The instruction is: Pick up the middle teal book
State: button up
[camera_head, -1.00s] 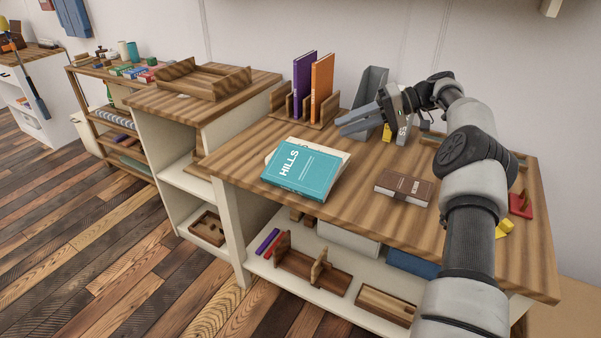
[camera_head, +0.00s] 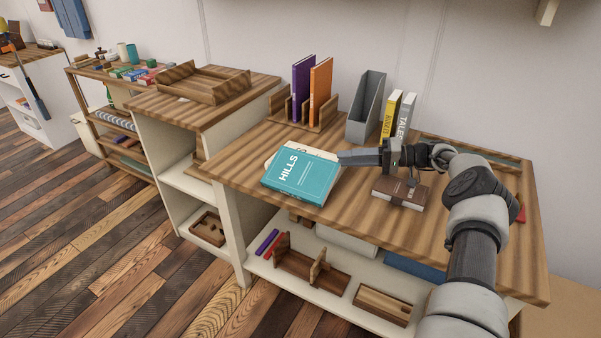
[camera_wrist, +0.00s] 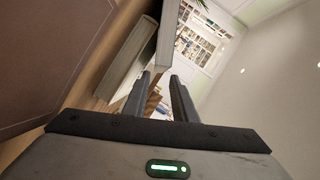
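The teal book (camera_head: 301,176), titled HILLS, lies flat on a cream book (camera_head: 283,153) near the table's left front. The cream book shows along its back edge. My gripper (camera_head: 342,159) points left, with its fingertips beside the teal book's right back corner. I cannot tell whether they touch it. In the wrist view my gripper (camera_wrist: 161,80) has its two fingers apart, with no book clearly held between them.
A brown book (camera_head: 401,192) lies just below my wrist. Purple (camera_head: 303,90) and orange (camera_head: 320,92) books stand in a wooden rack. The table's front left is clear.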

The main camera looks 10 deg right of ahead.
aim_at(323, 160)
jog(key=x, duration=0.8)
jog(key=shift+s+a+b, duration=0.2)
jog(key=shift+b, duration=0.1)
grip_shut()
